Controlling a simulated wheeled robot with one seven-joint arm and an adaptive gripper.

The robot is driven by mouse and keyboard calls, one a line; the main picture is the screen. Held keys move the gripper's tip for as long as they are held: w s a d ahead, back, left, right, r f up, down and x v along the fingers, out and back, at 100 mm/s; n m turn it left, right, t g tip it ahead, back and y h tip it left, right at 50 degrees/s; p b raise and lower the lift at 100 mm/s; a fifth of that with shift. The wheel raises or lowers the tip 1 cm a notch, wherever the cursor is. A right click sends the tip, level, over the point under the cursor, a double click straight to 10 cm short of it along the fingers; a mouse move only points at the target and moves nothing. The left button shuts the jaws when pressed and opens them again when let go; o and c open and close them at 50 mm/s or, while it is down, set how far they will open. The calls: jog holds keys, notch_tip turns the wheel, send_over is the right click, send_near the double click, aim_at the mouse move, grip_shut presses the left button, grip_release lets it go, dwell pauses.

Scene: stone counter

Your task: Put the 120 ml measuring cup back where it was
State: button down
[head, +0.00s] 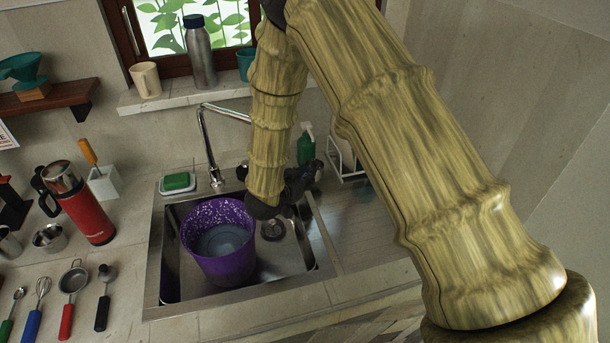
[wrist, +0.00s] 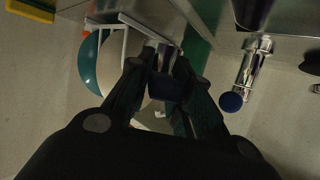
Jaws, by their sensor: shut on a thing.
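In the head view my gripper (head: 300,184) is at the back right of the sink, partly hidden by my own arm. In the wrist view its two dark fingers (wrist: 162,66) are closed on a small dark blue piece (wrist: 168,88) with a shiny metal part beyond it. This is probably the measuring cup, but its bowl is not clearly visible and no size mark can be read. The held thing cannot be made out in the head view.
A purple pot (head: 222,262) stands in the sink (head: 160,285). A white rack (head: 350,158) and green bottle (head: 306,146) stand near my gripper. The faucet (head: 206,150) rises behind the sink. Several utensils, including a whisk (head: 36,308), lie at left beside a red flask (head: 82,210).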

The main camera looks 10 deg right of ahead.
jog(key=shift+w+d+p, duration=0.2)
jog(key=shift+w, duration=0.5)
jog(key=shift+w+d+p, duration=0.15)
jog(key=shift+w+d, duration=0.05)
jog(key=shift+w, duration=0.5)
jog(key=shift+w+f+p, duration=0.1)
jog(key=shift+f+p, duration=0.75)
jog(key=shift+f, duration=1.05)
jog(key=shift+f, duration=0.15)
jog(key=c, duration=1.6)
grip_release()
jog(key=shift+o, duration=0.2)
jog(key=b+v, duration=0.3)
jog(key=v, duration=0.9)
